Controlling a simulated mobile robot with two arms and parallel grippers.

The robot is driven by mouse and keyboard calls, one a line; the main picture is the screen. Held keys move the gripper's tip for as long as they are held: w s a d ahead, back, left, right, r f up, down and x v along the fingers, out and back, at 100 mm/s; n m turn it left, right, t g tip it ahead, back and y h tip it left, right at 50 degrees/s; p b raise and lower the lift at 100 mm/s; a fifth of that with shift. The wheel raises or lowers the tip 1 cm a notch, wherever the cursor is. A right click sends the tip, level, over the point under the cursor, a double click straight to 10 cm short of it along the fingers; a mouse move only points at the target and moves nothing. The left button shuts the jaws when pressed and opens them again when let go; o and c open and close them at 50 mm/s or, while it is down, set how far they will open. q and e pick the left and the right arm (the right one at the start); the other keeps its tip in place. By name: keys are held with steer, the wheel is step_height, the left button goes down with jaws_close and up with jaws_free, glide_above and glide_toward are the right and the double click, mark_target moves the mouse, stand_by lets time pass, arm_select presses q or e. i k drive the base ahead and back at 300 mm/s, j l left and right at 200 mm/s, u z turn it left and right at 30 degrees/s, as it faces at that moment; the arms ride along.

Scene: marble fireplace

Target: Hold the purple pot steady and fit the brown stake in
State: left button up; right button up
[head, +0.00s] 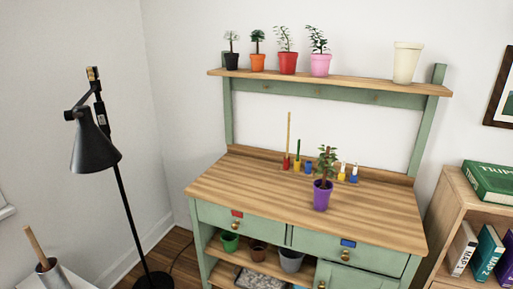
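The purple pot (322,196) stands upright on the wooden top of the green bench, near its middle. A leafy green plant (327,162) with a brown stem grows in it. A tall thin tan stick (289,132) stands upright at the back of the bench, above a red base. I cannot tell which stick is the brown stake.
Potted plants and a cream pot (407,63) stand on the upper shelf. A black lamp (95,147) stands left, a bookcase (448,207) right.

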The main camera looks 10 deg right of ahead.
mark_target(328, 149)
steer(key=i+l+z, duration=0.2)
steer(key=i+l, duration=0.15)
steer(key=i+l+z, duration=0.15)
steer(key=i, duration=0.25)
steer(key=i+l+z, duration=0.2)
steer(key=i+l, duration=0.15)
steer(key=i, duration=0.1)
